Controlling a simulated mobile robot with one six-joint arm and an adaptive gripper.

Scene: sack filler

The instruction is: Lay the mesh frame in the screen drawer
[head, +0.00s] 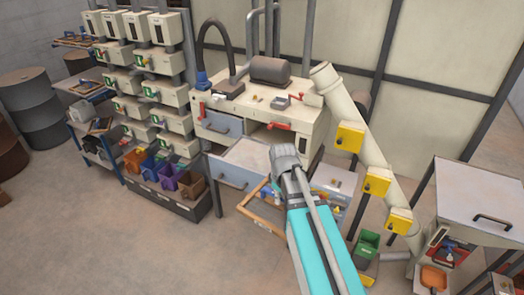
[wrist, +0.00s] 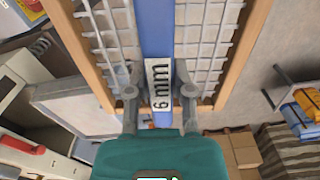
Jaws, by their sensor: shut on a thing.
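The mesh frame (wrist: 232,55) has a wooden border, wire mesh and a blue centre bar with a "6 mm" label (wrist: 158,80). My gripper (wrist: 159,88) is shut on that bar, one finger on each side. In the head view the wooden edge of the frame (head: 259,221) shows low in front of the machine, beside my arm, which hides the gripper and part of the frame. A pulled-out grey drawer (head: 232,174), which looks like the screen drawer, is just behind and left of the frame. A grey tray-like part (wrist: 75,98) shows beside the frame in the wrist view.
The cream machine (head: 300,125) with red handles stands behind the drawer. A slanted pipe with yellow boxes (head: 377,181) is at the right. Coloured bins (head: 190,184) stand at the left, a green bin (head: 367,246) at the right. Floor in front is clear.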

